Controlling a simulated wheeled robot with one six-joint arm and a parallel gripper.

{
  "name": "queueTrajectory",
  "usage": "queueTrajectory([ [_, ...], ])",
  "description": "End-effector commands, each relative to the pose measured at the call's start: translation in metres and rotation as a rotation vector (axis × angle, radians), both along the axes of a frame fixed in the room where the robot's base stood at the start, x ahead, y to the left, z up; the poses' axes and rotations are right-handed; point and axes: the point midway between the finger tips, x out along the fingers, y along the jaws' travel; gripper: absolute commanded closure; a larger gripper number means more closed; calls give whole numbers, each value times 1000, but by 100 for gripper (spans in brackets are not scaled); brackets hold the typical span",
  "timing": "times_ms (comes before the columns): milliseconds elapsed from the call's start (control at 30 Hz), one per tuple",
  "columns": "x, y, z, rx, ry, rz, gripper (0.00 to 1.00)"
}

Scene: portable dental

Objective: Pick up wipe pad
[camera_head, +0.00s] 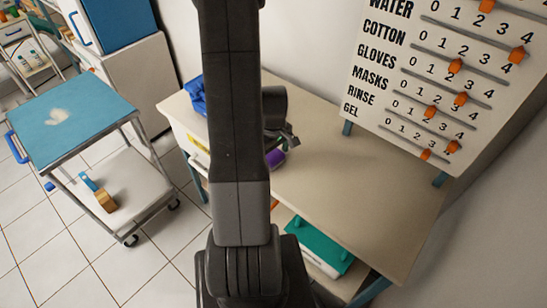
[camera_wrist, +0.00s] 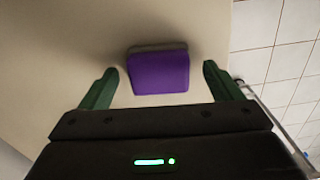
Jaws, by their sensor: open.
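A purple block-like pad (camera_wrist: 158,73), which looks like the wipe pad, lies on the beige tabletop in the wrist view. In the head view, only a small part of the purple pad (camera_head: 276,157) shows beside my arm; the rest is hidden. My gripper (camera_wrist: 160,67) is open, with its two green fingers on either side of the pad and gaps on both sides. Nothing is held. I cannot tell how high the fingers are above the table. In the head view, my gripper is largely hidden by my arm.
The beige table (camera_head: 345,185) is clear to the right. A blue item (camera_head: 196,95) sits at its left back. A teal-topped box (camera_head: 318,247) is below the table. A blue-topped cart (camera_head: 85,118) stands left. A counting board (camera_head: 440,75) is at the right back.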

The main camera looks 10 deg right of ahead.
Motion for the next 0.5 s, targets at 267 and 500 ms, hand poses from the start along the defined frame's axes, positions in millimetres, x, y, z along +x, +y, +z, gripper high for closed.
queueTrajectory([
  [267, 0, 0, -11, 0, 0, 0, 15],
  [500, 0, 0, -11, 0, 0, 0, 36],
])
